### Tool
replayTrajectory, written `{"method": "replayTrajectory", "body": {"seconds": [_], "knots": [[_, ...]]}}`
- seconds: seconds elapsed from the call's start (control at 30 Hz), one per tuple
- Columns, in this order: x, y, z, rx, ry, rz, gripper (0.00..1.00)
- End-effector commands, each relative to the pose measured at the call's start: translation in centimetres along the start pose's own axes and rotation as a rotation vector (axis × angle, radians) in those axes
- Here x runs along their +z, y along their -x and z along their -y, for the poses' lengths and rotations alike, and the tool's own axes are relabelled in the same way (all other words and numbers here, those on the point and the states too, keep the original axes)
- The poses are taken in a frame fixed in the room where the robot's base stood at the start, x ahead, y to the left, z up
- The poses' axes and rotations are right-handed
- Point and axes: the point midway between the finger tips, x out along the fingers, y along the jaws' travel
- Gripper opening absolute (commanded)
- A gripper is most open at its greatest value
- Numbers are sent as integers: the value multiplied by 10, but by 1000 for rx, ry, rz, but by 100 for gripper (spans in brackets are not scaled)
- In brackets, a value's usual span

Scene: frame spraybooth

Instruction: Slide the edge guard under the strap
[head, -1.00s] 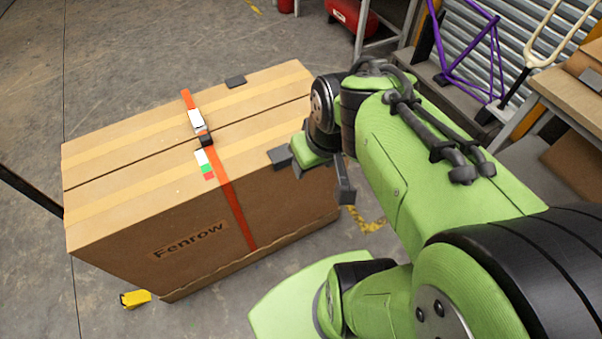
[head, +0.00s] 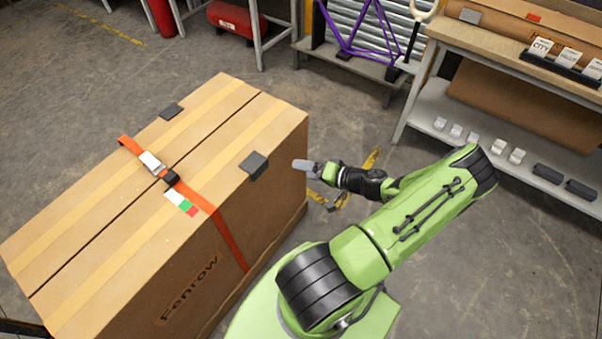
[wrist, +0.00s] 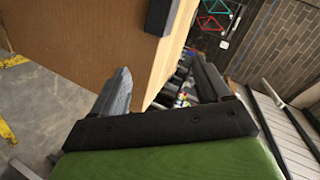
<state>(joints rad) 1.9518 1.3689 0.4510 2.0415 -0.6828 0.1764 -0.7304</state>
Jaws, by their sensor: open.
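A second dark guard (head: 171,111) lies at the far top edge. My gripper (head: 320,183) is open and empty, off the right end of the box, apart from the guard. Its spread fingers show in the wrist view (wrist: 165,85).
The cardboard box (head: 95,215) fills the left. A white, green and red label (head: 181,203) lies beside the strap. A workbench (head: 515,70) with small boxes stands at right, a purple frame (head: 350,35) and red tank (head: 236,18) behind. Floor between box and bench is clear.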

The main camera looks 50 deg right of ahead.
Motion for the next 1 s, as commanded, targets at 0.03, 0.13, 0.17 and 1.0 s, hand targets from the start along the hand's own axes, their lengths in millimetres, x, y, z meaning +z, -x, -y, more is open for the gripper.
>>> {"method": "replayTrajectory", "body": {"seconds": [0.03, 0.13, 0.17, 1.0], "knots": [[1, -8, 1, -4, 0, 6, 76], [2, -29, 1, -5, -1, 8, 76], [2, -36, 1, -4, -1, 8, 76], [3, -152, 1, 1, -2, 9, 76]]}}
